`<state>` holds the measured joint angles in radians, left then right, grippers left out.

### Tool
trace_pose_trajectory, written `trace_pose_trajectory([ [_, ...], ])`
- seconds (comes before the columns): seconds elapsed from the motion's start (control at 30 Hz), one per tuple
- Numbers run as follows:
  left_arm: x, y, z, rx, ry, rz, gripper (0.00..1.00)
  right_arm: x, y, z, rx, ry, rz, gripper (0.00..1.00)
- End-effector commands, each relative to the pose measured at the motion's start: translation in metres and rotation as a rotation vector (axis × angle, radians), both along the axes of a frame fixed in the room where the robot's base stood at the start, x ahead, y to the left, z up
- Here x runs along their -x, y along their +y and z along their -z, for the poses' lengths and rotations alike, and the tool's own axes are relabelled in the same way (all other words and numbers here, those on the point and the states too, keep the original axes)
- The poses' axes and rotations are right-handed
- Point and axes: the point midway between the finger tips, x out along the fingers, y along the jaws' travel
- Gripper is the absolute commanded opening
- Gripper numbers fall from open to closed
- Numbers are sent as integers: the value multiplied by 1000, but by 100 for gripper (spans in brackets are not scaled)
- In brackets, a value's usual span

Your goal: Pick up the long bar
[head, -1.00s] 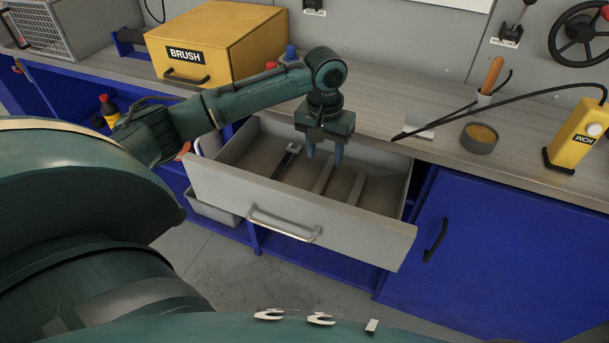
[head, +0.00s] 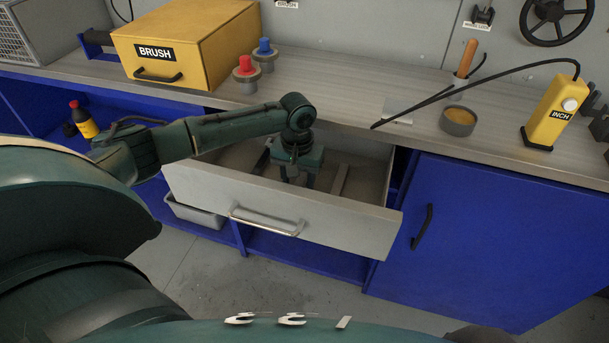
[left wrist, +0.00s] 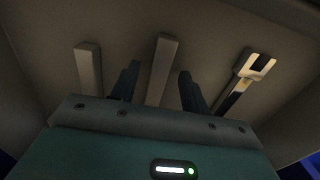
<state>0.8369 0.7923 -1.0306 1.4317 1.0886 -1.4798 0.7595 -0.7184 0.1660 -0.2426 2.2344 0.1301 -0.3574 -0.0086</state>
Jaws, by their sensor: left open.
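The long bar (left wrist: 165,62) is a plain grey-beige bar lying on the floor of the open drawer (head: 280,222). In the left wrist view it lies between the two fingers, and its near end is hidden by the gripper body. My left gripper (head: 296,181) is inside the drawer, pointing down; it also shows in the left wrist view (left wrist: 159,72). It is open, and I cannot tell whether the fingers touch the bar. In the head view the gripper covers most of that bar. My right gripper is not in view.
A shorter-looking bar (left wrist: 89,65) lies beside it, also seen in the head view (head: 341,180). A wrench-like tool (left wrist: 246,80) lies on the other side. Drawer walls surround the gripper.

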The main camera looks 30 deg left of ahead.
Motion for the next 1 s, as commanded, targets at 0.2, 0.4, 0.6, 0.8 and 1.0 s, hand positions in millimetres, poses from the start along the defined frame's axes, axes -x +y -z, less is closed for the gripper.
trace_pose_trajectory([
  [0.2, 0, 0, 10, 0, -1, 1, 45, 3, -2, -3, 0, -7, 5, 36],
  [0.4, 0, 0, 10, 0, -1, 1, 40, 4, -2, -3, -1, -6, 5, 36],
  [0.6, 0, 0, 9, 0, -1, 1, 23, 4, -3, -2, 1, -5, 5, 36],
  [0.8, 0, 0, 9, 0, -1, 1, 7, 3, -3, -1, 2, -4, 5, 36],
  [1.0, 0, 0, 9, 0, -1, 1, 0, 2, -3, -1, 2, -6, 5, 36],
])
